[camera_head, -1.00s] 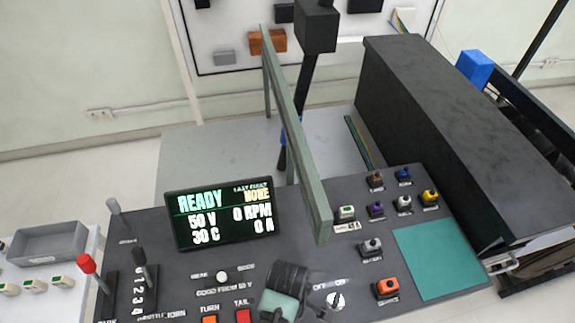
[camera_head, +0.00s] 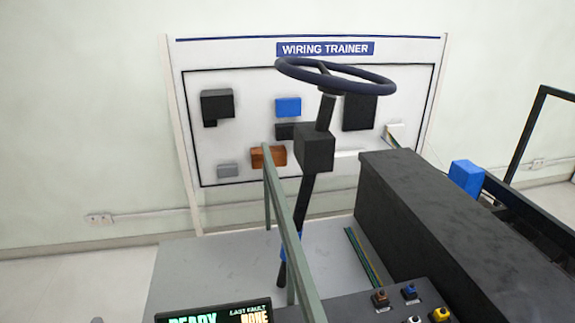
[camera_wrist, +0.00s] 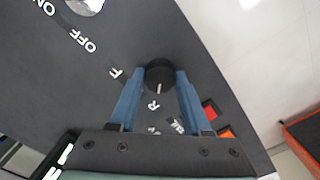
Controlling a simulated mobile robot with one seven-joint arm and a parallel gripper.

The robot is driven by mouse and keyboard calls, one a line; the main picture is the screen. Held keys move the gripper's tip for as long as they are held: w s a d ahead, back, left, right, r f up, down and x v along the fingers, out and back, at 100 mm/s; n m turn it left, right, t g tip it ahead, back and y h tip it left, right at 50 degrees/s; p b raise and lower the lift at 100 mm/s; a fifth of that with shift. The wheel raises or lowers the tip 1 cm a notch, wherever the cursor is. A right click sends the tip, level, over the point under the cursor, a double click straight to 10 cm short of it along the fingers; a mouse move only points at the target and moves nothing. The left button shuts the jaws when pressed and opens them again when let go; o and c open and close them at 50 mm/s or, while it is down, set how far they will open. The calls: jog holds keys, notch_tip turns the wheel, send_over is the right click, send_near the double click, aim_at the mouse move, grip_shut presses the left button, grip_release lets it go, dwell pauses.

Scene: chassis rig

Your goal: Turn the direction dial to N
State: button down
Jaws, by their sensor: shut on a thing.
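The direction dial (camera_wrist: 159,73) is a round black knob on the dark panel, seen in the wrist view. My gripper (camera_wrist: 161,80) has its two blue fingers on either side of the knob and is shut on it. A short white mark on the knob points down the picture, roughly toward a letter that looks like R (camera_wrist: 152,105). A letter that looks like F (camera_wrist: 115,73) lies left of the knob. I cannot make out an N; other lettering is partly covered by the fingers. The head view shows neither the dial nor my gripper.
Beside the dial are an ON/OFF switch (camera_wrist: 90,5), a red button (camera_wrist: 210,108) and an orange button (camera_wrist: 226,132). In the head view a steering wheel (camera_head: 290,67), a green-grey bar (camera_head: 284,220) and a large black box (camera_head: 420,220) rise around the panel.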

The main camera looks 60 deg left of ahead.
jog(key=m+p, duration=0.2)
jog(key=m, duration=0.1)
jog(key=shift+r+m+p, duration=0.15)
jog(key=shift+m+p, duration=0.15)
jog(key=shift+m, duration=0.1)
jog(key=m+p, duration=0.2)
jog(key=m, duration=0.2)
jog(key=shift+m, duration=0.4)
jog(key=shift+c, duration=1.8)
grip_release()
notch_tip(320, 180, up, 13)
jog(key=shift+f, duration=0.2)
